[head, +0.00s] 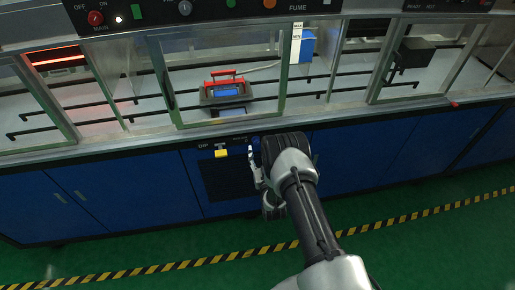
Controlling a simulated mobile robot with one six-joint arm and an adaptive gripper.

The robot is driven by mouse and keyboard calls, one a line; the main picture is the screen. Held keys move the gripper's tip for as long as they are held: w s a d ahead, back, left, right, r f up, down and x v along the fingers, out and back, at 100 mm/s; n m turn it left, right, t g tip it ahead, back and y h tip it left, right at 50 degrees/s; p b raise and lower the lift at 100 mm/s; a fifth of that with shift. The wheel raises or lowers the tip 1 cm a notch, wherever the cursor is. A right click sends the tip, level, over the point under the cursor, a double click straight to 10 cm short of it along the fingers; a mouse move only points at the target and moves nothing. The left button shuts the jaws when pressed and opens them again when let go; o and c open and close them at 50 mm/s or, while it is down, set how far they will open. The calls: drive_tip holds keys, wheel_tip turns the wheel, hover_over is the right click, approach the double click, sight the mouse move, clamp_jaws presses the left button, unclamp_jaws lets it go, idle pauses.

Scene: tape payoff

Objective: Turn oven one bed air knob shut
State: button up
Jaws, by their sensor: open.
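My gripper (254,162) is at the blue cabinet front, just below the bench edge. One light grey finger shows, pointing up towards the panel; the rest is hidden behind my arm. The jaws are open and nothing shows between them. Beside the fingertip, a small blue knob-like part (256,141) shows partly next to my wrist, by a label too small to read. I cannot tell for sure that it is the bed air knob, or how it is turned. I cannot tell whether the finger touches it.
Above is a glazed enclosure with a red-handled device (226,87), a blue box (305,46) and a glowing red heater (55,57). A red MAIN knob (95,18) is top left. Green floor lies in front.

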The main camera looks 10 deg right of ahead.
sight(257, 143)
drive_tip(key=shift+w+b, duration=0.4)
drive_tip(key=shift+w, duration=1.7)
drive_tip(key=shift+c, duration=0.2)
drive_tip(key=c, duration=1)
